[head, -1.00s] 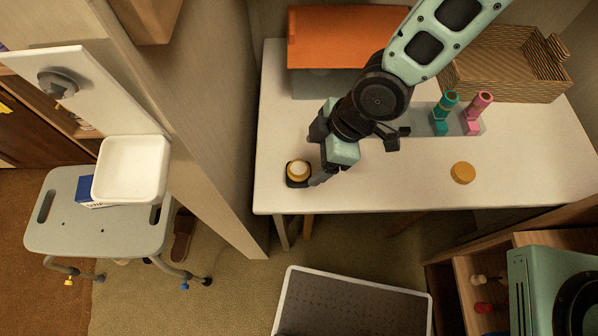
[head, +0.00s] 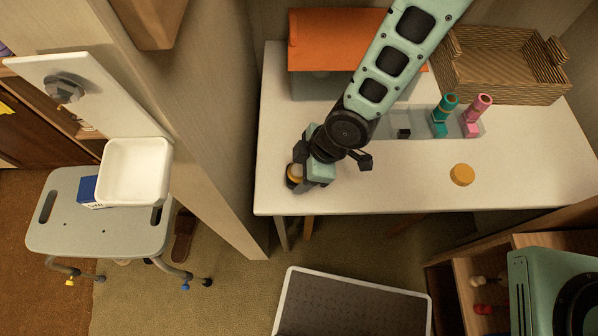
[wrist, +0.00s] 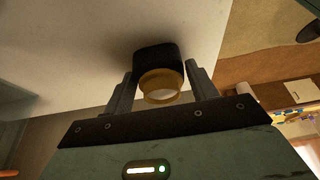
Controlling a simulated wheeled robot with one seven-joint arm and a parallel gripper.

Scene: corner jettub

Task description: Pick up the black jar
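The black jar (head: 291,181) with a gold rim and pale top stands near the left front corner of the white table (head: 400,180). It is partly hidden by my gripper (head: 300,172) in the head view. In the wrist view the jar (wrist: 157,62) sits between the two fingertips of my gripper (wrist: 160,78). The fingers are spread on either side of it, very close to its sides. I cannot make out firm contact. The jar appears to rest on the table.
A clear tray (head: 420,122) holds a teal item (head: 443,114), a pink item (head: 476,114) and a small black block (head: 403,133). An orange-topped box (head: 335,38) and a woven basket (head: 500,65) stand behind. A yellow round lid (head: 462,174) lies right. A wall panel (head: 205,120) rises left.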

